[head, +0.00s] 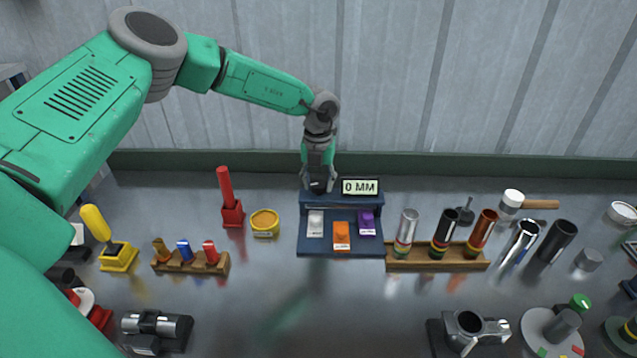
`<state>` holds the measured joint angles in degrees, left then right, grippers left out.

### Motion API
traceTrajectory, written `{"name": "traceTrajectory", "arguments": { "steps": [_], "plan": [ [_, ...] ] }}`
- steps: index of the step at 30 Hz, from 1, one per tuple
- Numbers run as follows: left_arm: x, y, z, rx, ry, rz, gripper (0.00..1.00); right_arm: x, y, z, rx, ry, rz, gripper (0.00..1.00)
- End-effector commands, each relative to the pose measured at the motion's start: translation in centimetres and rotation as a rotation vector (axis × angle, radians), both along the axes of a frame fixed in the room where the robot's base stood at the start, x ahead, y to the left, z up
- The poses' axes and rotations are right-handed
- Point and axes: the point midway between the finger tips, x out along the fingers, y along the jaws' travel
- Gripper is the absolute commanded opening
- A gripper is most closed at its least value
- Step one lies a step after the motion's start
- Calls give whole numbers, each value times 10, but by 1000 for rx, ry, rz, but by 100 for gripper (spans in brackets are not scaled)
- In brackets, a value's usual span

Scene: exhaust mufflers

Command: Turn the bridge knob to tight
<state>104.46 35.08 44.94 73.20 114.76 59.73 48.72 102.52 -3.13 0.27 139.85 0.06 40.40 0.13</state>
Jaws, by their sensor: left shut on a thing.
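My left gripper (318,185) points down at the raised back step of the blue stand (341,248), just left of its display (360,187), which reads 0 MM. It is shut on a small part there, which I take to be the bridge knob; the fingers hide it, so its setting cannot be read. My right gripper is not in view.
A wooden rack (430,257) with silver, black and copper tubes stands close right of the stand. A yellow round tin (264,223) and a red upright tool (228,200) are at its left. The middle front of the metal table is clear.

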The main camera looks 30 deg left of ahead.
Motion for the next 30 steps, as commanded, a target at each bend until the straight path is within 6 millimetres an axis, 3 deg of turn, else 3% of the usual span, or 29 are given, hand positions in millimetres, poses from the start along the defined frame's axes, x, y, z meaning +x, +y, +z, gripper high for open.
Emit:
{"name": "traceTrajectory", "arguments": {
  "steps": [15, 30],
  "plan": [
    [-3, 0, -4, 0, 9, -446, 8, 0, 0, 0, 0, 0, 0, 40],
    [-2, 1, -2, 1, 5, -631, 7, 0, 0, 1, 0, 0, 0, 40]
  ]
}}
